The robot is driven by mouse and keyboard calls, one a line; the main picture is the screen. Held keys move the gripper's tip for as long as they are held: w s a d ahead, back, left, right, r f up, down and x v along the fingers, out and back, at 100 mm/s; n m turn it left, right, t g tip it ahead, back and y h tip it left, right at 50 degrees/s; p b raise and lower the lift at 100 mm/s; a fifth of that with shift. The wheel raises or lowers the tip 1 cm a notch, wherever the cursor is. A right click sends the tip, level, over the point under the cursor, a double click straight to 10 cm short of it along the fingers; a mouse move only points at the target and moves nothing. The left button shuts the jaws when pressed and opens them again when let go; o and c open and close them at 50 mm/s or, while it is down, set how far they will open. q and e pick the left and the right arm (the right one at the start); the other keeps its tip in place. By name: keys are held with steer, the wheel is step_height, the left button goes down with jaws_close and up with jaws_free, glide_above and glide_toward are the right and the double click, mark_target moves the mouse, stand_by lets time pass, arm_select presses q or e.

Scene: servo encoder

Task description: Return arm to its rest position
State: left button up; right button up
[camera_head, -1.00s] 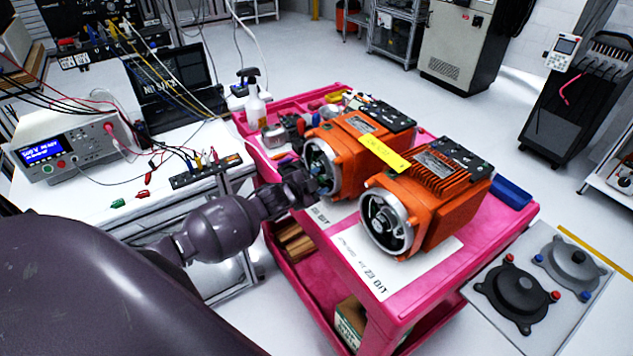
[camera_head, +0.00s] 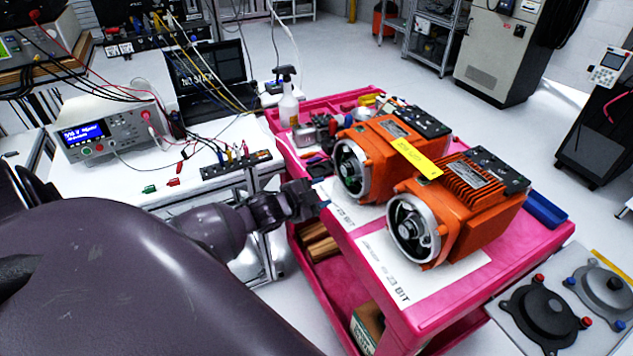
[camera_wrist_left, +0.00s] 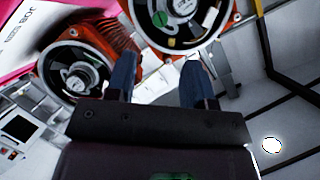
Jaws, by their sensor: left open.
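My left arm (camera_head: 215,225) comes in from the left. Its gripper (camera_head: 318,202) hangs beside the near left edge of the pink cart (camera_head: 400,318), apart from the motors. In the left wrist view the gripper (camera_wrist_left: 158,82) has its two blue fingers spread with nothing between them. Two orange servo motors stand on the cart: the rear one (camera_head: 372,150) with a yellow tag (camera_head: 417,158), and the front one (camera_head: 470,205). Their open round ends face my gripper, and a green disc (camera_wrist_left: 184,7) shows inside one. My right gripper is not in view.
White sheets marked "23 BIT" (camera_head: 400,285) lie under the motors. A blue tray (camera_head: 545,210) and a spray bottle (camera_head: 288,100) are on the cart. To the left, a white bench holds a power supply (camera_head: 105,128), cables and a laptop (camera_head: 205,70). A plate with dark round fixtures (camera_head: 540,318) is at lower right.

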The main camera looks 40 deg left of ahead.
arm_select(q)
steer(key=shift+s+a+r, duration=0.1)
steer(key=shift+s+r, duration=0.05)
steer(key=shift+s, duration=0.35)
stand_by(0.3)
